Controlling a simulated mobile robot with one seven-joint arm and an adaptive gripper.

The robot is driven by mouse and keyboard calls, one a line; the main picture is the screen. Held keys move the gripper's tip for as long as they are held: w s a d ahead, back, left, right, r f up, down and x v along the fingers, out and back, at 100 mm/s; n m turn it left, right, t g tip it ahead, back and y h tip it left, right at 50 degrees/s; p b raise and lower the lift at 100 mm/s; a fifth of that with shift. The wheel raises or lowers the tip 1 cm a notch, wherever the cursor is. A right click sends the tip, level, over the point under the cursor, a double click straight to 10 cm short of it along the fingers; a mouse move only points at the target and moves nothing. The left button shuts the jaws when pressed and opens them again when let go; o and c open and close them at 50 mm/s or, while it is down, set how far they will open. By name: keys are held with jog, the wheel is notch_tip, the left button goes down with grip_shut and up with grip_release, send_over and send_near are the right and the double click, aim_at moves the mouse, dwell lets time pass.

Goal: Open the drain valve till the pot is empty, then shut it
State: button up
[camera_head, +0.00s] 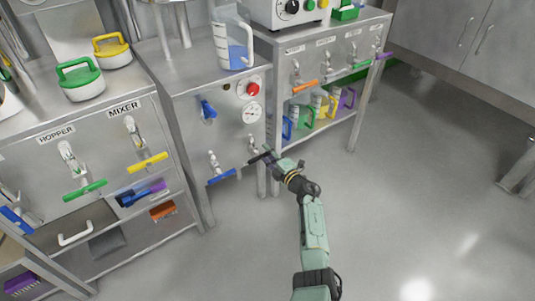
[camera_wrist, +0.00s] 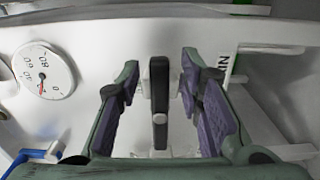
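A black lever handle (camera_wrist: 159,90) stands upright in the wrist view, on a pale fitting on the steel panel. It is likely the drain valve; the label beside it shows only its last letters, "IN". My gripper (camera_wrist: 160,66) is open, with one purple-padded finger on each side of the handle and a gap on both sides. In the head view, my gripper (camera_head: 270,158) is at the lower right of the middle cabinet's panel. A clear jug (camera_head: 231,48) with blue liquid stands on this cabinet. I cannot tell which vessel is the pot.
A round gauge (camera_head: 251,112), a red knob (camera_head: 253,89) and a blue lever (camera_head: 208,109) are on the same panel. A lower blue handle (camera_head: 222,177) is left of my gripper. Hopper and mixer valves are further left. The floor at right is open.

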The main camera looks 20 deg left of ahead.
jog(key=v, duration=0.7)
jog(key=shift+s+d, duration=0.15)
jog(key=shift+d, duration=0.05)
